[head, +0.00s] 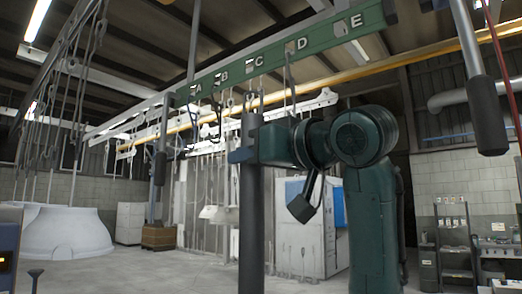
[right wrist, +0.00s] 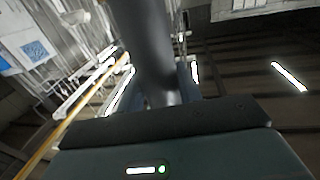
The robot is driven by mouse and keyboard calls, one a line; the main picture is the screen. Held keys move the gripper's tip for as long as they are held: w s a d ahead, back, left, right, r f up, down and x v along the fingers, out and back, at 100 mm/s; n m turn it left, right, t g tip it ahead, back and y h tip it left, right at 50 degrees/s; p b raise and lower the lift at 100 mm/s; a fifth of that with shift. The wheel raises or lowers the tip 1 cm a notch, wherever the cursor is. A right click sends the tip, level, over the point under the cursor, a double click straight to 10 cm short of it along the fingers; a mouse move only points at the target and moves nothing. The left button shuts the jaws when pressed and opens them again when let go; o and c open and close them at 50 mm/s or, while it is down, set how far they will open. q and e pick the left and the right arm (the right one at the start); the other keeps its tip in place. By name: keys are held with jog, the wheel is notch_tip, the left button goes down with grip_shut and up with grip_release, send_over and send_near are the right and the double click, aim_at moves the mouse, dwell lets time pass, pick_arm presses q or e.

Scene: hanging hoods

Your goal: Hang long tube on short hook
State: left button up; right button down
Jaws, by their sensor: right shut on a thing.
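The long tube (head: 252,225) is dark grey and stands upright in the head view, its lower end cut off by the picture's bottom edge. My right gripper (head: 250,151) is shut around its upper part. The tube's top lies just below the green beam (head: 325,42) marked A to E. Thin hooks hang from the beam; one under C (head: 261,92) appears close to the tube's top. I cannot tell their depth gap or which hook is the short one. The tube (right wrist: 152,50) also shows in the right wrist view, rising from my gripper. My left gripper is not in view.
A dark cylinder (head: 487,115) hangs at the right and another (head: 159,168) at the left. A yellow rail (head: 430,61) runs behind the beam. A white cabinet (head: 300,228), a white basin (head: 65,235) and a shelf rack (head: 453,240) stand farther back.

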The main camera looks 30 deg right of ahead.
jog(key=w+d+r, duration=0.1)
jog(key=w+d, duration=0.1)
jog(key=d, duration=0.5)
jog(key=shift+w+r+p, duration=0.15)
jog(key=shift+w+p, duration=0.15)
dwell(0.5)
jog(key=shift+w+d, duration=0.1)
jog(key=shift+d, duration=0.35)
jog(key=shift+w+d, duration=0.1)
dwell(0.5)
